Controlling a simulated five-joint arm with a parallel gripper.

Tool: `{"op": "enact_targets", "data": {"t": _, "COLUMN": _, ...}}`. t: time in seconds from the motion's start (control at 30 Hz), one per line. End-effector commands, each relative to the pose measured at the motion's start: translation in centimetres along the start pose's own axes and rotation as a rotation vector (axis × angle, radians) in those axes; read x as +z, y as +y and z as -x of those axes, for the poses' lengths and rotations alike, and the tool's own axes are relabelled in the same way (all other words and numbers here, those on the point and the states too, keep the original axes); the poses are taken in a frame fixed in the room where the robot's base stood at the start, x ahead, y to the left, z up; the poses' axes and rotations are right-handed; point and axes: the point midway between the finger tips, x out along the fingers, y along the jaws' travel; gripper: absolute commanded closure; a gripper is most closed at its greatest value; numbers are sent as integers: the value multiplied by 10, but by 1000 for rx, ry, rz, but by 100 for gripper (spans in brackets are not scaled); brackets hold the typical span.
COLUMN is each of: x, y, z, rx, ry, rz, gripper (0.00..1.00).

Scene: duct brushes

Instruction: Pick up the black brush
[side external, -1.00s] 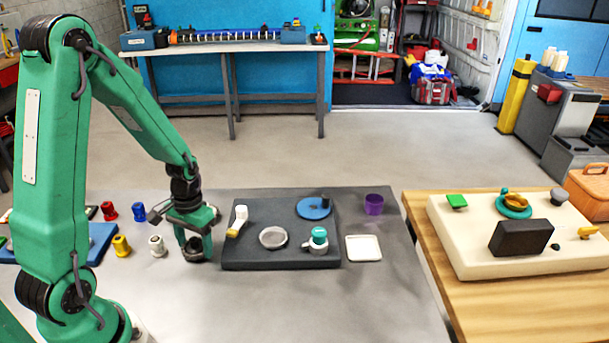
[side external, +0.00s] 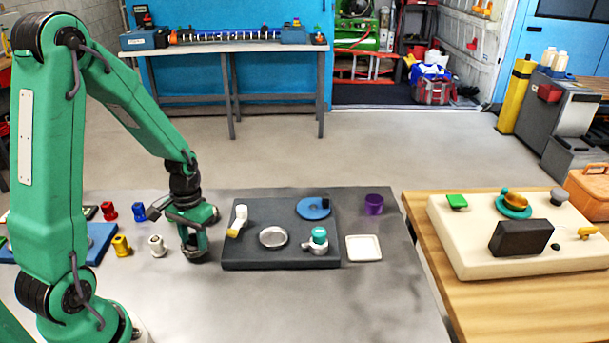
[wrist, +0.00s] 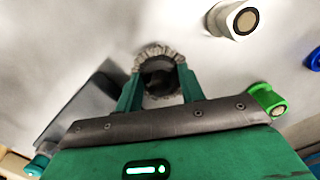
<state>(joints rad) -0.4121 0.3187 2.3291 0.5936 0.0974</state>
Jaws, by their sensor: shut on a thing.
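My gripper (side external: 195,249) is low over the grey table, just left of the dark grey board, in the side view. It is shut on the black brush. In the wrist view the brush (wrist: 159,73) sits between the two green fingers of my gripper (wrist: 160,90), with a ring of grey bristles around a dark middle. In the side view the brush is mostly hidden by the fingers, and I cannot tell whether it touches the table.
A white spool (side external: 157,246), a yellow one (side external: 121,246), a blue one (side external: 138,211) and a red one (side external: 109,211) stand to the left. The dark board (side external: 280,255) with fittings is close on the right.

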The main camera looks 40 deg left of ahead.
Motion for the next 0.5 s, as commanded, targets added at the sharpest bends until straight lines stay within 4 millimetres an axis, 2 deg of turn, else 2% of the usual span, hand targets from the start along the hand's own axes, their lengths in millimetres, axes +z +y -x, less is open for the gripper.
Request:
{"op": "enact_targets", "data": {"t": 0.3, "x": 2, "y": 0, "z": 30, "rx": 0, "ry": 4, "rz": 0, "gripper": 85}}
{"op": "enact_targets", "data": {"t": 0.5, "x": 16, "y": 25, "z": 45, "rx": -8, "ry": 2, "rz": -6, "gripper": 85}}
